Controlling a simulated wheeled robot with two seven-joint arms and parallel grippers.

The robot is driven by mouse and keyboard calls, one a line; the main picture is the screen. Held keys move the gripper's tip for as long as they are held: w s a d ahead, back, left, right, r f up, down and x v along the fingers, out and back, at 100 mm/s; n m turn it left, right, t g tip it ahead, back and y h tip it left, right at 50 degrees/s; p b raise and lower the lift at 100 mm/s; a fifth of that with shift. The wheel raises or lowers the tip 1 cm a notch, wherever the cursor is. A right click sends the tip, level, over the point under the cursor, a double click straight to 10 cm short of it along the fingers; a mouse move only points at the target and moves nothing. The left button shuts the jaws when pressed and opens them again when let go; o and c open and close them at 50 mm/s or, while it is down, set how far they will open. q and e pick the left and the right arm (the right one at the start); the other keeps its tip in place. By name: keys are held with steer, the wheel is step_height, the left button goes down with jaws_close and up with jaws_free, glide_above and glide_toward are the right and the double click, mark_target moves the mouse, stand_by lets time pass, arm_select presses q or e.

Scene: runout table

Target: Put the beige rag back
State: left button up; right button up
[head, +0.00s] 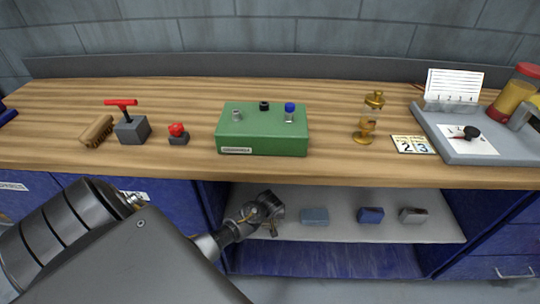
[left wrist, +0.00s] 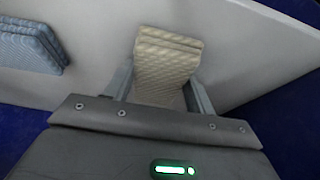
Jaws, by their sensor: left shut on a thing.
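The beige rag (left wrist: 167,55) is a folded, quilted pad in the left wrist view. It sits between the two fingers of my left gripper (head: 272,206), which is shut on it. In the head view this gripper reaches into the open bay under the worktop, over the left part of the grey shelf (head: 340,233). The beige rag cannot be made out there, hidden by the gripper. I cannot tell whether it touches the shelf. My right gripper is not in view.
A blue-grey rag (head: 314,216), a dark blue rag (head: 371,215) and a grey rag (head: 413,215) lie in a row on the shelf, right of my gripper. The wooden worktop (head: 180,170) overhangs the bay. A green box (head: 262,138) stands on it.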

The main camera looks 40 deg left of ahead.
arm_select(q)
steer(key=shift+f, duration=0.2)
steer(key=o, duration=1)
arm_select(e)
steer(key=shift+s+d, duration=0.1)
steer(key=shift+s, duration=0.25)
arm_select(q)
steer(key=shift+d+r, duration=0.1)
steer(key=shift+r, duration=0.45)
steer(key=p+v, duration=0.2)
steer(key=v, duration=0.9)
steer(key=shift+s+d+r, duration=0.1)
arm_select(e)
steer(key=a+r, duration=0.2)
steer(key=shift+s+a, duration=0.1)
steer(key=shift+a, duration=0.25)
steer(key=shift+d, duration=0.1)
